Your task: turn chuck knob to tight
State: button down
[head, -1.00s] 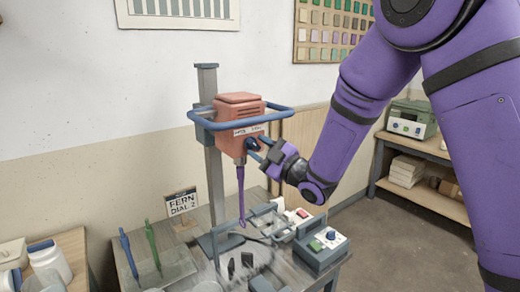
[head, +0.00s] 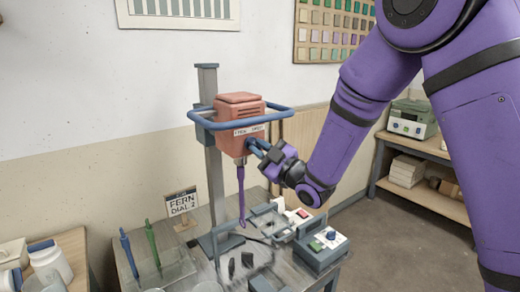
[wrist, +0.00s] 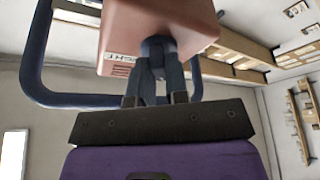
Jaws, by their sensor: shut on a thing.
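The red mixer head (head: 242,121) sits on a grey column, with a blue bar handle around it. The dark blue chuck knob (wrist: 158,46) is on the mixer's side facing my gripper. My gripper (head: 260,150) reaches it from the right. In the wrist view my gripper's fingers (wrist: 160,76) are shut on the knob, which they largely cover. A label on the mixer beside the knob is only partly readable in the wrist view. The knob's pointer is too small or hidden to tell. A purple mixing shaft (head: 241,195) hangs below the mixer.
The blue bar handle (head: 200,122) surrounds the mixer close to my gripper. On the table below are a control box (head: 322,248) and a clear bin. A card (head: 181,203) reading "FERN DIAL 2" stands at the left. A shelf with an instrument (head: 411,120) is at the right.

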jog(key=shift+s+a+m+t+h, duration=0.15)
jog(key=shift+m+t+h, duration=1.1)
jog(key=shift+m, duration=2.6)
jog(key=shift+s+a+m+t+h, duration=0.1)
jog(key=shift+m+t+h, duration=0.6)
jog(key=shift+m+h, duration=2.2)
jog(key=shift+s+a+m+t+h, duration=0.15)
jog(key=shift+m+t+h, duration=0.6)
jog(key=shift+m, duration=4.1)
jog(key=shift+w+m, duration=0.1)
jog(key=shift+m, duration=0.2)
jog(key=c, duration=1.1)
grip_release()
jog(key=v, duration=1)
jog(key=shift+s+d+f, duration=0.1)
jog(key=shift+s+f, duration=0.15)
jog(key=shift+s, duration=0.05)
